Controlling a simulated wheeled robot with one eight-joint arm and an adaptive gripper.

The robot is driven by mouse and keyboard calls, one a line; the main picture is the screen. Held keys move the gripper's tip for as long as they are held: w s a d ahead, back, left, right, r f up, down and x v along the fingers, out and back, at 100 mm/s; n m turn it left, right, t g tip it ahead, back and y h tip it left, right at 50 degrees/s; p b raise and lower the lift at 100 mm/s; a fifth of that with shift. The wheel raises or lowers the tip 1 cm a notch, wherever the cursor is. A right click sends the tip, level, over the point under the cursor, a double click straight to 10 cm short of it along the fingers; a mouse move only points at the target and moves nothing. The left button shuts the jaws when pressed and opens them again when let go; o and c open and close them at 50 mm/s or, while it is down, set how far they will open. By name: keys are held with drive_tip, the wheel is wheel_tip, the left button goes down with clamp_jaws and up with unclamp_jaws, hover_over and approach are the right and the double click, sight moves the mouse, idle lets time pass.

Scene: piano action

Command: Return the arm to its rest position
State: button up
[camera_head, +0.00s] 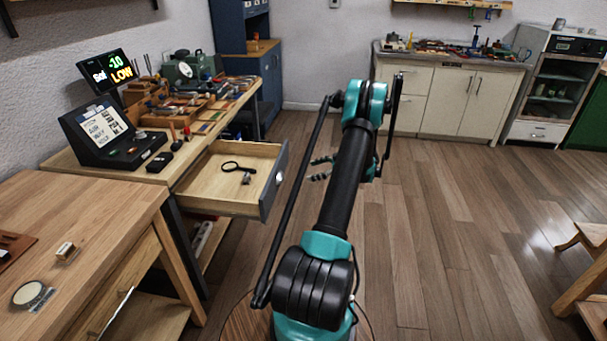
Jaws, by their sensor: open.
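My arm rises in the middle of the view, teal and black, with its upper part reaching away from the camera over the floor. My gripper (314,169) shows partly to the left of the arm's dark link. Its two fingers point left and stand apart, with nothing seen between them. The gripper is to the right of the open drawer (272,190) and apart from it. The arm link hides the gripper's base.
The open drawer holds a magnifying glass (232,166) and a small metal piece. The workbench (155,178) at left carries tools and a display (108,72). A wooden table (115,215) is at front left. A white cabinet (440,100) stands behind. The floor at right is mostly clear.

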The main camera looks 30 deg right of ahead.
drive_tip(key=shift+s+d+r, duration=0.15)
drive_tip(key=shift+s+d, duration=0.1)
drive_tip(key=shift+d, duration=0.05)
drive_tip(key=shift+a, duration=0.1)
